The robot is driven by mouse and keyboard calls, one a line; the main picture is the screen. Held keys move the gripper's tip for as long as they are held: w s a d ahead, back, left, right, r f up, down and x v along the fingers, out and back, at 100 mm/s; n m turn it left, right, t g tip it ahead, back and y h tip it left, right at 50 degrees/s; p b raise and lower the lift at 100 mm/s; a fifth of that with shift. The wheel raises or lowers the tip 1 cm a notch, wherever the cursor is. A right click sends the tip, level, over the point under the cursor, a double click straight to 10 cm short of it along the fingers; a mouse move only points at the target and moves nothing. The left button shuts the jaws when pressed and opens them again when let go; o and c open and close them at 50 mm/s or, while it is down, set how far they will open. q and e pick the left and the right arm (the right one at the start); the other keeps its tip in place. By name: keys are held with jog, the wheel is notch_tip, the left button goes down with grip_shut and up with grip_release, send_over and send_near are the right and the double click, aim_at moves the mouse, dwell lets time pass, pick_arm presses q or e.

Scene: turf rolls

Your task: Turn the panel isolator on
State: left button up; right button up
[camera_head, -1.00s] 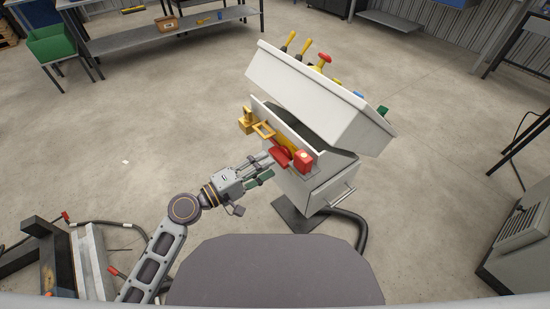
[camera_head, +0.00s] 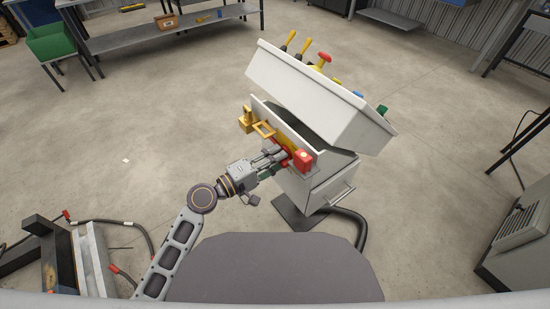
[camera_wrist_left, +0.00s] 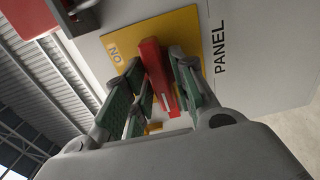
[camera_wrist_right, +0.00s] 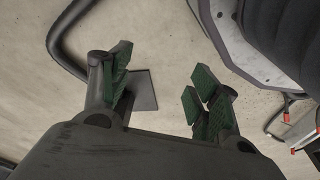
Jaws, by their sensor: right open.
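The panel isolator is a red handle (camera_wrist_left: 158,75) on a yellow plate (camera_wrist_left: 118,38) marked ON, beside the word PANEL on a pale cabinet face. In the head view the isolator is mostly hidden behind my left gripper (camera_head: 279,156), which reaches the front of the console (camera_head: 318,97). In the left wrist view the green-padded fingers of my left gripper (camera_wrist_left: 158,88) stand on both sides of the handle. Whether they press on it I cannot tell. My right gripper (camera_wrist_right: 160,90) is open and empty in its wrist view and out of the head view.
The console's sloped top carries levers and a red mushroom button (camera_head: 324,57). A dark hose (camera_head: 357,226) curves from the console base.

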pick_arm(q)
grip_shut()
pick_arm(e)
jog(key=shift+s+f, duration=0.15)
jog(key=shift+s, duration=0.45)
